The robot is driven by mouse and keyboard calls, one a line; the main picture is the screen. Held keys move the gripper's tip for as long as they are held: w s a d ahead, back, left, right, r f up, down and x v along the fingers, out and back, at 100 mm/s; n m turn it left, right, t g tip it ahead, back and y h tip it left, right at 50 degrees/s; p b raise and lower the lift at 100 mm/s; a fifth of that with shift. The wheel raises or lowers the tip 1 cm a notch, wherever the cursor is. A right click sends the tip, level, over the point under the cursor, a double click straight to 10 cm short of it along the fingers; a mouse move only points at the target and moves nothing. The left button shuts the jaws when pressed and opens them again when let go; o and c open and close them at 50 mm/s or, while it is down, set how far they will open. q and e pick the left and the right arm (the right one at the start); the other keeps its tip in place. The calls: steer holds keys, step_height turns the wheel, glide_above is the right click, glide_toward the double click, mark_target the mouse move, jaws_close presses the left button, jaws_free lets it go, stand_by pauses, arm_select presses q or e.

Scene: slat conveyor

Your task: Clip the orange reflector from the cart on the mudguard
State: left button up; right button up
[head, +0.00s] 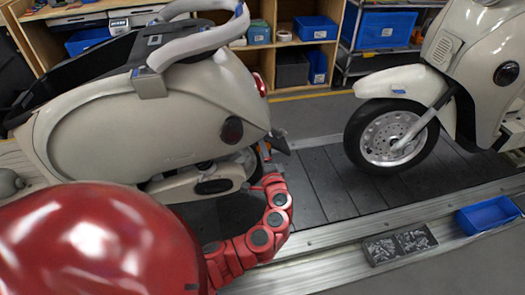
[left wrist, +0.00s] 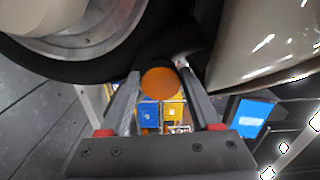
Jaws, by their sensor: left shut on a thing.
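The orange reflector (left wrist: 158,82) is a small round disc between the fingertips of my left gripper (left wrist: 161,85) in the left wrist view. The gripper is shut on it. Just above it in that view is the dark mudguard (left wrist: 172,42) beside the tyre; I cannot tell whether reflector and mudguard touch. In the head view my left gripper (head: 268,160) is at the rear of the left cream scooter (head: 145,100), low by its wheel. The reflector cannot be made out there. My right gripper is not in view.
A second cream scooter (head: 460,60) stands to the right on the slat conveyor (head: 320,185). A dark tray of small parts (head: 400,245) and a blue bin (head: 488,214) are at the near conveyor edge. Shelves with blue bins (head: 315,27) stand behind.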

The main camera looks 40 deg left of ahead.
arm_select(q)
steer(key=shift+a, duration=0.1)
stand_by(0.3)
steer(key=o, duration=1.4)
steer(key=b+v, duration=0.2)
steer(key=v, duration=1.5)
steer(key=shift+d, duration=0.25)
